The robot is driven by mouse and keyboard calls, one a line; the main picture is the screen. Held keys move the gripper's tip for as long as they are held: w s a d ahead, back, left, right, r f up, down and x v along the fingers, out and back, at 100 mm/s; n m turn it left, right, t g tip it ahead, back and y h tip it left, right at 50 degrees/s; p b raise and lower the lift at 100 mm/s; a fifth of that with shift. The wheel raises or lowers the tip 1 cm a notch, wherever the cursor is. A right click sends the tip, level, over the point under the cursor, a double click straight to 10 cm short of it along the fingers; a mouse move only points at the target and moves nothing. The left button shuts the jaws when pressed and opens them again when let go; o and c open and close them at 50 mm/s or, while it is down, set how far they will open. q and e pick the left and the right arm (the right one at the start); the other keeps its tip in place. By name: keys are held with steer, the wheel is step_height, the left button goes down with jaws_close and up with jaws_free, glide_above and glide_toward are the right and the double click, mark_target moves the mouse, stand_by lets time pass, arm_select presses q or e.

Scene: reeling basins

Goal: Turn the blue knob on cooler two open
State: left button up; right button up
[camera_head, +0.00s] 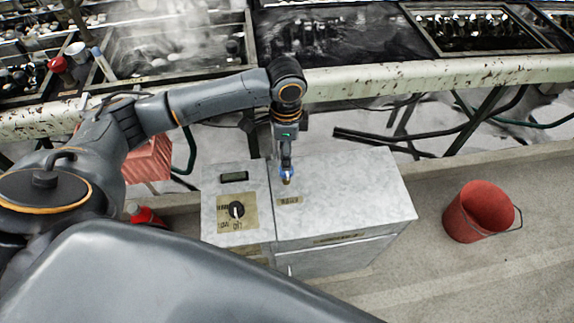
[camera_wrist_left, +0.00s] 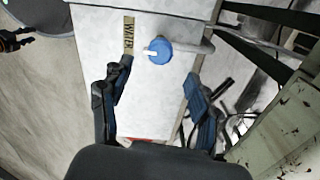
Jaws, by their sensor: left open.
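The cooler (camera_head: 345,190) is a pale grey box on the floor. In the left wrist view its pale top (camera_wrist_left: 150,100) carries a round blue knob (camera_wrist_left: 158,50) with a white mark. A "WATER" label (camera_wrist_left: 127,36) sits beside the knob. My left gripper (camera_wrist_left: 150,100) is open and empty, its blue-padded fingers apart, with the knob beyond the fingertips. In the head view my left gripper (camera_head: 286,178) points down over the cooler top and hides most of the knob area. At the wrist view's left edge, a small dark part of mine may be my right gripper (camera_wrist_left: 18,40); its jaws are unclear.
A panel with a black dial (camera_head: 237,210) and a small display (camera_head: 234,177) is left of the cooler top. A red bucket (camera_head: 480,212) stands on the floor at right. A rusty white basin rail (camera_head: 430,75) runs behind. A red crate (camera_head: 148,160) is at left.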

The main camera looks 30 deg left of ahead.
arm_select(q)
step_height(320, 180, down, 7)
steer(key=shift+f, duration=0.15)
